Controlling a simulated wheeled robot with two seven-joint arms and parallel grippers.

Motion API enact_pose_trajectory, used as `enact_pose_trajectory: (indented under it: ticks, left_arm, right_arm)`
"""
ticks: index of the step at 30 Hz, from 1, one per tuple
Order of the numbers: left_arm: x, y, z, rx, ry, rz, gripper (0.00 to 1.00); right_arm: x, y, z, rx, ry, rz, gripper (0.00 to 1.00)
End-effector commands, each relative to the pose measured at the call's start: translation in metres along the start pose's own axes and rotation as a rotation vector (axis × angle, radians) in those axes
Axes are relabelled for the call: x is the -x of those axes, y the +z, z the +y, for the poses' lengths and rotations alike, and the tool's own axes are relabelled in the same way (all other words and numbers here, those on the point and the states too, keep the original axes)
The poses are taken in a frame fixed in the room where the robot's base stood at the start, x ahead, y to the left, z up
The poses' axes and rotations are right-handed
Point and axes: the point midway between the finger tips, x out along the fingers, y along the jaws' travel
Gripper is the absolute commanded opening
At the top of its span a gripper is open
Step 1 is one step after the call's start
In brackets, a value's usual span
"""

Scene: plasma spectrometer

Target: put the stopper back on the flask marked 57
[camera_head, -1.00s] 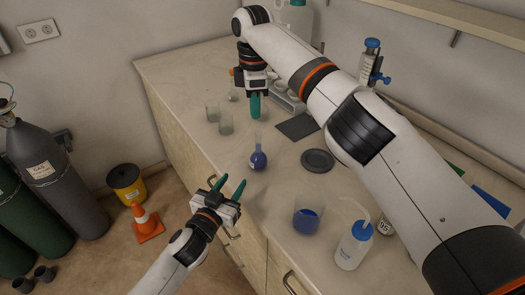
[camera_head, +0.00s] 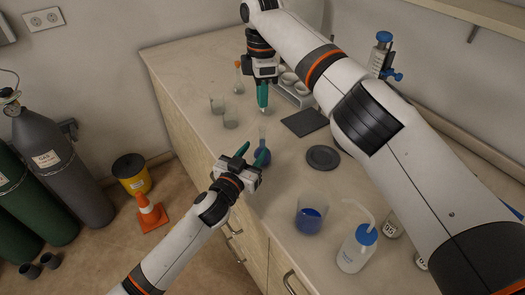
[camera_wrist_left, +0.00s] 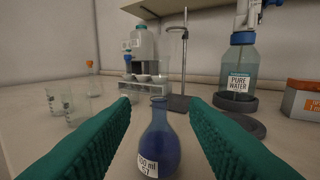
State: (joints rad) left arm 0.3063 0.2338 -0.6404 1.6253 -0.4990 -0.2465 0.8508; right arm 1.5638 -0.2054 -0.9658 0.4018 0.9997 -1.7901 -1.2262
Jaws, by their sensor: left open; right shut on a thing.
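The flask with blue liquid (camera_head: 262,155) stands upright on the bench near its front edge. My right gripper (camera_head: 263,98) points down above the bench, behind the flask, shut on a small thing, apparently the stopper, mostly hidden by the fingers.
Small beakers (camera_head: 231,119) stand left of my right gripper. An orange-topped flask (camera_head: 239,79) stands behind them. A dark round pad (camera_head: 323,158), a beaker of blue liquid (camera_head: 310,216) and a wash bottle (camera_head: 357,249) stand to the right. A retort stand (camera_wrist_left: 181,70) is behind.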

Motion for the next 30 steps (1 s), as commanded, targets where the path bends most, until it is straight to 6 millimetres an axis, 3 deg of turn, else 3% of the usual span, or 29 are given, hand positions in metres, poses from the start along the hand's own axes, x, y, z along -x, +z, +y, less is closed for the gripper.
enact_pose_trajectory:
  ticks: [3, 9, 23, 26, 30]
  left_arm:
    - [-0.025, 0.001, 0.000, 0.000, -0.001, -0.002, 0.41]
    - [-0.050, 0.001, 0.000, 0.001, 0.000, -0.001, 0.41]
    - [-0.060, 0.000, 0.000, 0.001, -0.001, 0.000, 0.41]
    - [-0.060, 0.000, 0.000, 0.001, -0.001, 0.000, 0.30]
    - [-0.060, 0.000, 0.000, 0.001, -0.001, 0.000, 0.07]
  right_arm:
    - [0.000, 0.000, 0.000, 0.000, 0.000, 0.000, 0.00]
    - [0.000, 0.000, 0.000, 0.000, 0.000, 0.000, 0.00]
    - [0.000, 0.000, 0.000, 0.000, 0.000, 0.000, 0.00]
    - [0.000, 0.000, 0.000, 0.000, 0.000, 0.000, 0.00]
    - [0.000, 0.000, 0.000, 0.000, 0.000, 0.000, 0.00]
